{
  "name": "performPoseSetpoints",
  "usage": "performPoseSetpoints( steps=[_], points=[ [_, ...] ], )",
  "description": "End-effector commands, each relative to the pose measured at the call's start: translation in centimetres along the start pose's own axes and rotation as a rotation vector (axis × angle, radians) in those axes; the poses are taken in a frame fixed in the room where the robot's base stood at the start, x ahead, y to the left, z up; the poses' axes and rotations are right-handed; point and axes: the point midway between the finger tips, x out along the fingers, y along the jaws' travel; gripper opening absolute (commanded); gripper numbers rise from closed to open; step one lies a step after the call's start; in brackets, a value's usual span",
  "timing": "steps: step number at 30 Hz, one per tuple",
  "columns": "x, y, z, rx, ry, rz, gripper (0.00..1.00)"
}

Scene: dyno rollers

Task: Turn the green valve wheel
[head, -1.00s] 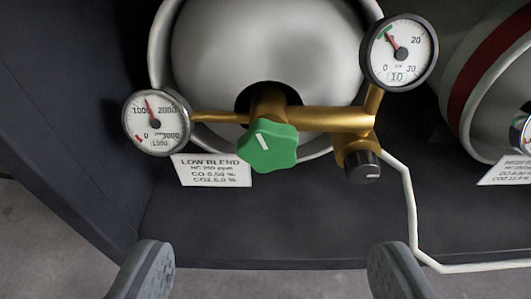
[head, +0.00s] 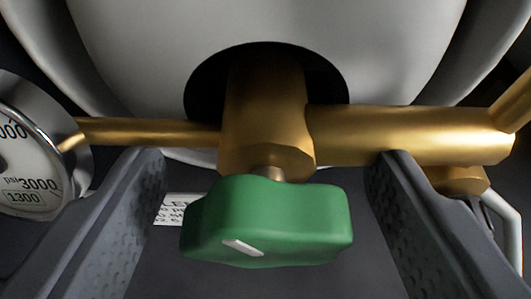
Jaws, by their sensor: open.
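The green valve wheel (head: 275,215) is a lobed knob with a white mark on its face. It sits on a short stem below the brass valve body (head: 265,120). My gripper (head: 268,190) is open, with one finger to the left of the wheel and one to the right. A gap shows between each finger and the wheel, so neither appears to touch it.
A brass pipe (head: 400,135) runs right from the valve body, close to my right finger. A thin brass pipe (head: 150,131) leads left to a round gauge (head: 30,165) near my left finger. The pale cylinder (head: 270,25) stands behind. A white label (head: 172,210) is partly hidden.

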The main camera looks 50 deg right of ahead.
Motion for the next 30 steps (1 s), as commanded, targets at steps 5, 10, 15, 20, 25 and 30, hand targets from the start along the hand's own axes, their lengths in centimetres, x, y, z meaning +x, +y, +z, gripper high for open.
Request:
performPoseSetpoints(
  steps=[5, 10, 15, 20, 25, 30],
  points=[
    [0.14, 0.04, 0.01, -0.001, -0.001, 0.000, 0.64],
    [0.14, 0.06, -0.01, 0.000, -0.001, 0.001, 0.53],
    [0.14, 0.06, -0.01, 0.000, -0.001, 0.001, 0.20],
    [0.13, 0.09, -0.02, 0.015, -0.001, -0.005, 0.20],
    [0.14, 0.22, -0.03, 0.109, -0.001, -0.043, 0.21],
    [0.21, 0.32, 0.06, 0.233, -0.001, -0.094, 0.21]
  ],
)
